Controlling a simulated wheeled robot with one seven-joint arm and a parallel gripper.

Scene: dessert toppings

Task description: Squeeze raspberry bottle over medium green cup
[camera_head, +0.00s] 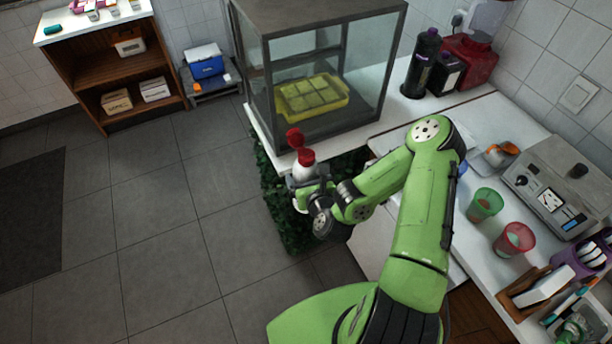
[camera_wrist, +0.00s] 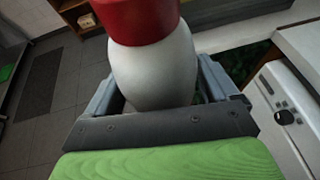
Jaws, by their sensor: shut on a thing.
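A white bottle with a red cap (camera_head: 304,167) is held upright in my gripper (camera_head: 312,188), near the front left corner of the counter by the glass case. In the wrist view the white bottle body (camera_wrist: 153,70) sits between the two fingers of my gripper (camera_wrist: 158,98), with its red cap (camera_wrist: 140,20) at the top. My gripper is shut on the bottle; no label is readable. A green cup (camera_head: 485,204) stands on the right-hand counter, well to the right of the bottle. A red cup (camera_head: 514,239) stands just in front of it.
A glass case (camera_head: 318,75) with a yellow tray (camera_head: 312,95) stands behind the bottle. Dark bottles (camera_head: 421,65) stand at the back. A grey machine (camera_head: 562,185) and a wooden holder (camera_head: 535,290) flank the cups. The floor at left is open.

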